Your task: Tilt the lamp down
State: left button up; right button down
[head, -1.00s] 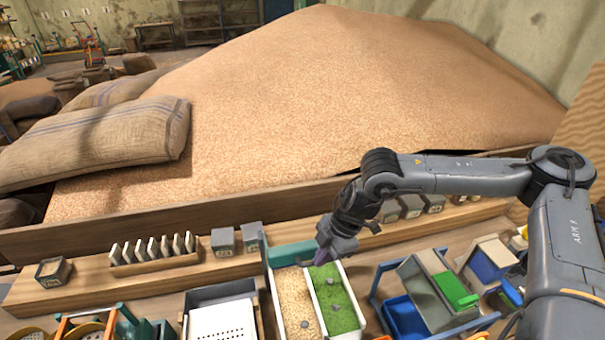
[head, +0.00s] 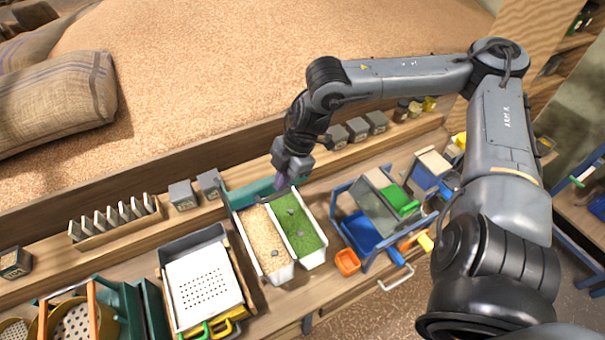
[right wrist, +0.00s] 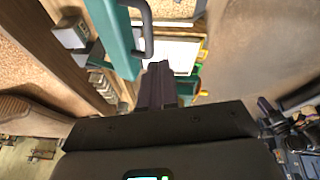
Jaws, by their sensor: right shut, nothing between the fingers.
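I cannot make out a lamp in either view. My right gripper (head: 281,181) hangs at the teal back end of a two-channel trough, one channel with pale grain and one with green grain. Its fingers are closed together and hold nothing. In the right wrist view the closed dark fingers (right wrist: 158,84) point away, just below and right of a dark curved handle (right wrist: 145,30) on a teal panel (right wrist: 113,32). I cannot tell whether they touch it. My left gripper is out of view.
The trough (head: 290,237) stands on the wooden bench. A perforated white tray (head: 203,285) is to its left, and a blue-framed stand (head: 362,235) with a green scoop to its right. Small grey boxes (head: 183,195) line the back ledge, before a large grain heap (head: 250,60).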

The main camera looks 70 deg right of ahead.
jog(key=s+a+r+b, duration=0.1)
jog(key=s+r, duration=0.4)
jog(key=s, duration=0.1)
jog(key=shift+r, duration=0.25)
dwell(0.5)
